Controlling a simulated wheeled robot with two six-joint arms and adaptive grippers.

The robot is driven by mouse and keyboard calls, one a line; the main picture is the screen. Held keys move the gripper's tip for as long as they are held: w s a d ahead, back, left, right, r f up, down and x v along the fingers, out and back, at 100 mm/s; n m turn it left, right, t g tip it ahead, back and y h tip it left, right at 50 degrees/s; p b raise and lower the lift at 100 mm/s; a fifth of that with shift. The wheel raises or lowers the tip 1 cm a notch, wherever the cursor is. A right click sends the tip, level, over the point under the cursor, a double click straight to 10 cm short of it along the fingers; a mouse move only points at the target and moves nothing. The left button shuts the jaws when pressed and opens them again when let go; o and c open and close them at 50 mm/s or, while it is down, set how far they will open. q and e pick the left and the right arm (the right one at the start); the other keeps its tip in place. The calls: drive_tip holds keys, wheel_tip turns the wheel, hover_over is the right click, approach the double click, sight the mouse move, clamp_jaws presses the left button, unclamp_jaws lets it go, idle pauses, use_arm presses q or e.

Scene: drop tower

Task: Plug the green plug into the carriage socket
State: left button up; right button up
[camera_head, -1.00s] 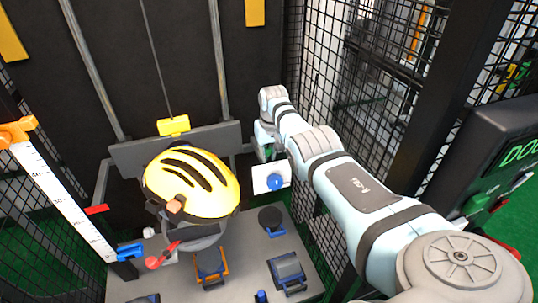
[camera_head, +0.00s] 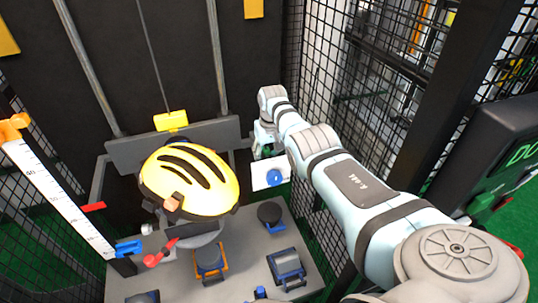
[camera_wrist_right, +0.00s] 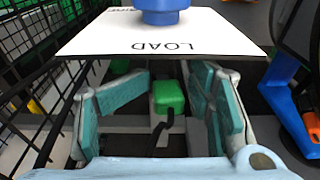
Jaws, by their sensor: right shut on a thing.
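My right gripper (camera_wrist_right: 168,95) is shut on the green plug (camera_wrist_right: 168,98), which sits between its teal finger pads. A black cable (camera_wrist_right: 160,130) runs from the plug toward the wrist. In the head view my right gripper (camera_head: 265,142) is at the right end of the carriage's grey crossbeam (camera_head: 140,150) and is mostly hidden by my wrist. The carriage has a yellow piece (camera_head: 172,121) on top and carries a yellow helmet (camera_head: 188,180) in front. I cannot make out the socket in either view. My left gripper is not in view.
A white LOAD plate (camera_head: 262,174) with a blue knob (camera_head: 274,176) is just in front of the gripper. Black mesh (camera_head: 360,110) stands close to the right of my arm. A white scale (camera_head: 55,190) stands at left. Several dark fixtures are on the grey base (camera_head: 240,275).

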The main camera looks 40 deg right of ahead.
drive_tip(key=shift+r, duration=0.2)
wheel_tip(320, 180, up, 12)
drive_tip(key=s, duration=0.1)
drive_tip(key=shift+s+f, duration=0.25)
drive_tip(key=shift+s, duration=0.05)
drive_tip(key=shift+a, duration=0.1)
drive_tip(key=shift+a, duration=0.1)
